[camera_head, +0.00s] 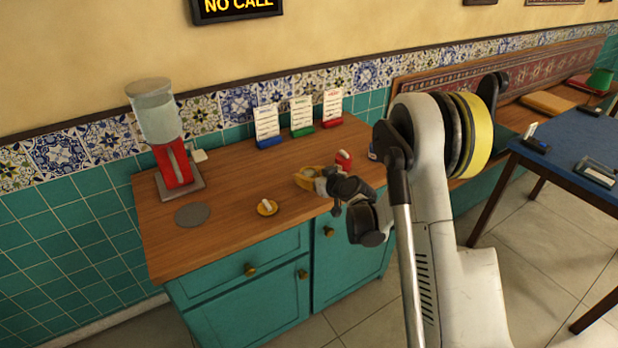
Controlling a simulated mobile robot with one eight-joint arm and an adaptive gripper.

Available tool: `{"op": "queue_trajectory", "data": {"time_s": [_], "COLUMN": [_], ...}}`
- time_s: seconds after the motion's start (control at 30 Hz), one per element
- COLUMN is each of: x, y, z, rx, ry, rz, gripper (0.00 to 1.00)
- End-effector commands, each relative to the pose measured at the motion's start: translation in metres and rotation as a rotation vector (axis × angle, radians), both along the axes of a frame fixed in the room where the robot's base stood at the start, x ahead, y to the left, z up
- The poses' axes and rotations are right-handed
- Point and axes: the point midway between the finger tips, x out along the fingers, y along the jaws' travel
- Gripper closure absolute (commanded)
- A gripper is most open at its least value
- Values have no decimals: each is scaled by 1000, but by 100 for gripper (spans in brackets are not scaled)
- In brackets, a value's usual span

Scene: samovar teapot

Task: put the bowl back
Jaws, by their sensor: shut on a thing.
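A small yellow-orange bowl (306,173) is at the tip of my gripper (319,181), above the wooden counter. My gripper is shut on the bowl's right side, and its fingers hide part of it. I cannot tell whether the bowl touches the counter or hangs just above it. My arm comes in from the right and hides the right end of the counter.
On the counter (240,180) are a red dispenser (172,165), a grey disc (192,214), a small yellow dish (267,208) with a white piece, a red object (344,160) and three card stands (301,117). A blue table (575,145) stands right.

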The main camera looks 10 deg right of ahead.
Motion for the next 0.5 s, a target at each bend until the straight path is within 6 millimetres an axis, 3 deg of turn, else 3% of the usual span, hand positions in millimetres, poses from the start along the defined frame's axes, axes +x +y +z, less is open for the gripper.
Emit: {"op": "queue_trajectory", "data": {"time_s": [0.17,0.2,0.27,0.5], "x": [0,0,0,0], "y": [0,0,0,0], "z": [-2,-2,-2,-2], "rx": [0,0,0,0], "ry": [0,0,0,0], "rz": [0,0,0,0], "gripper": [89,44,30,30]}}
